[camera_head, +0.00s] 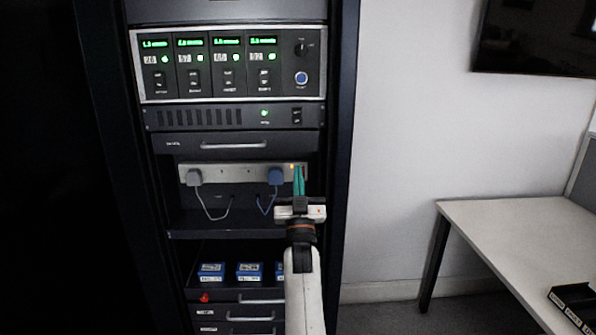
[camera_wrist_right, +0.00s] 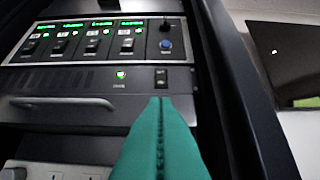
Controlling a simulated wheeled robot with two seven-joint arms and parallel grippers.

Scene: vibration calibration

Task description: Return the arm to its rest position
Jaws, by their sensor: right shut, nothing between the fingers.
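My right gripper (camera_head: 299,180) has teal fingers pressed together and empty. In the head view it reaches up in front of the right end of a white power strip (camera_head: 235,172) in the dark rack. In the right wrist view the shut teal fingers (camera_wrist_right: 160,125) point up at the rocker switch on the panel with a green light (camera_wrist_right: 121,74). I cannot tell whether the fingertips touch anything. My right arm (camera_head: 303,290) comes up from the bottom of the head view. My left gripper is not in view.
The rack holds a control unit with green displays (camera_head: 228,65), a drawer with a handle (camera_head: 235,144), two plugs with cables in the strip, and blue boxes (camera_head: 249,272) on a lower shelf. A white table (camera_head: 510,225) stands at right. Open space lies between rack and table.

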